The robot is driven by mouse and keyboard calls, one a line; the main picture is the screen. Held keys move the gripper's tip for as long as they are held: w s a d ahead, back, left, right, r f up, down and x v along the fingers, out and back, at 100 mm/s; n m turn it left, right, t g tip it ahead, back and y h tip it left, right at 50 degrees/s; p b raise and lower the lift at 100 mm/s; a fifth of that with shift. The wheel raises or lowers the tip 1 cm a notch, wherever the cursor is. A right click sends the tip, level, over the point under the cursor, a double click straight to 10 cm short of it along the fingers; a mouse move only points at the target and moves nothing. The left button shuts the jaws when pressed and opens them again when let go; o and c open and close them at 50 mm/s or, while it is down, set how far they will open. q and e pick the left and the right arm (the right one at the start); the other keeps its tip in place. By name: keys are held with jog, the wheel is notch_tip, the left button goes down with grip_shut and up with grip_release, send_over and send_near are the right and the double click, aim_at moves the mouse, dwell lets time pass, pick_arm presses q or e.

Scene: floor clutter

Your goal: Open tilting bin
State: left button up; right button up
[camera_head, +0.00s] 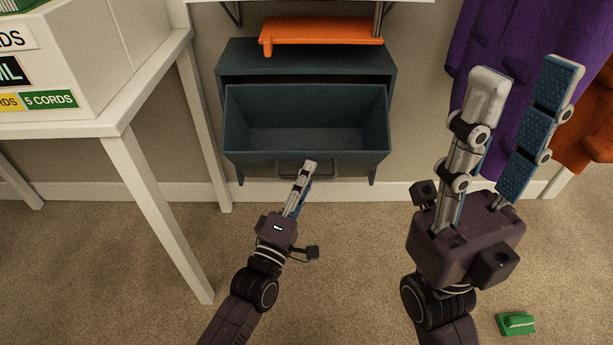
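The dark teal tilting bin (305,157) stands against the wall at the centre of the head view. Its front is tilted out and the empty inside shows. A dark bar handle (325,171) runs along the lower front. My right gripper (524,80) is raised at the right, fingers apart and empty, well away from the bin.
An orange object (320,32) sits on the cabinet top. A white table (150,75) with a labelled box (70,60) stands at the left. Purple (520,40) and orange clothes (590,120) hang at the right. A green object (516,323) lies on the carpet at the lower right.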

pick_arm(q)
jog(key=v, duration=1.2)
jog(key=shift+r, duration=0.2)
